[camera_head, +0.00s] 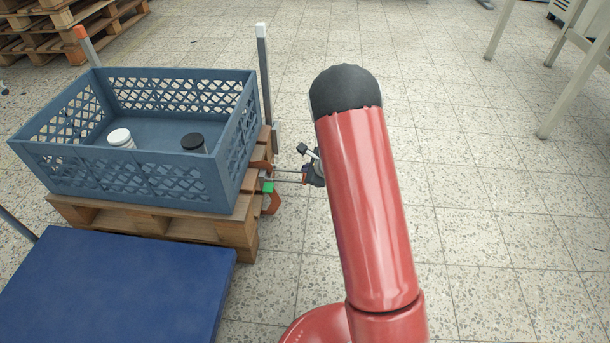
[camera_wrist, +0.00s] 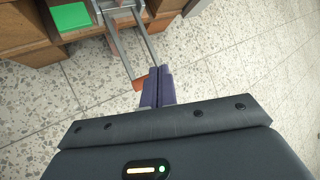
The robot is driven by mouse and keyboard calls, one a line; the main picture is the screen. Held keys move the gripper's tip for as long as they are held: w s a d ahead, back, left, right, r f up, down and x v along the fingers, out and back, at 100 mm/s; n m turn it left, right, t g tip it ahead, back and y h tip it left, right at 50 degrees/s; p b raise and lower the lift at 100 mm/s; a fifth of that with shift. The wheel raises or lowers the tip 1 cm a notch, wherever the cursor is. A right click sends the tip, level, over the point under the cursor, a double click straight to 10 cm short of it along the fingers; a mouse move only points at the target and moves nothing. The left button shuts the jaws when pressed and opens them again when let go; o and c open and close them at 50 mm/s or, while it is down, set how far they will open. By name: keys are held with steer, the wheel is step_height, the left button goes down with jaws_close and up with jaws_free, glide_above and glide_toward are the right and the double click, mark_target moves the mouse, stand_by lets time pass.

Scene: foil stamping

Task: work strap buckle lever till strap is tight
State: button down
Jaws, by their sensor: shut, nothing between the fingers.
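The strap buckle with its grey metal lever (camera_head: 287,176) sticks out from the right side of the pallet, with an orange strap (camera_head: 271,203) and a green patch (camera_head: 268,187) beside it. In the wrist view the lever (camera_wrist: 125,45) is a two-bar frame reaching towards my fingers, with an orange end (camera_wrist: 138,84). My gripper (camera_head: 308,177) is at the lever's outer end, partly hidden by my red arm. In the wrist view my gripper (camera_wrist: 159,72) is shut and empty, right beside the orange end; I cannot tell whether they touch. How tight the strap is cannot be seen.
A blue-grey crate (camera_head: 125,176) holding a white-lidded jar (camera_head: 121,139) and a black-lidded jar (camera_head: 194,143) stands on the wooden pallet (camera_head: 238,232). A grey post (camera_head: 265,75) rises behind it. A blue platform (camera_head: 115,285) lies in front. The tiled floor at right is mostly clear.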

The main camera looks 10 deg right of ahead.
steer(key=shift+r, duration=0.15)
step_height(320, 180, up, 5)
steer(key=shift+f+p, duration=0.15)
steer(key=shift+p, duration=1)
steer(key=s+a+r+n+g+y+p, duration=0.1)
steer(key=s+a+r+n, duration=0.3)
steer(key=r, duration=0.4)
steer(key=s+a+r+n+g+y+p, duration=0.1)
steer(key=s+a+r+n+p, duration=0.1)
steer(key=s+r+n, duration=0.45)
steer(key=s+a+r+n+y+p, duration=0.1)
steer(key=s+a+r, duration=0.15)
steer(key=r, duration=0.75)
steer(key=s+d+r+n+h+p, duration=0.1)
steer(key=s+d+r+n+h, duration=0.1)
steer(key=s, duration=0.6)
steer(key=s+d+r+n+h+p, duration=0.1)
steer(key=s+d+r+n+h, duration=0.1)
steer(key=s, duration=0.6)
steer(key=s+d+r+n+h+p, duration=0.2)
steer(key=s+d+r+n, duration=0.2)
steer(key=s+r+n, duration=0.2)
steer(key=shift+s+n+g+h, duration=0.4)
steer(key=shift+s+n, duration=0.05)
steer(key=shift+s, duration=0.45)
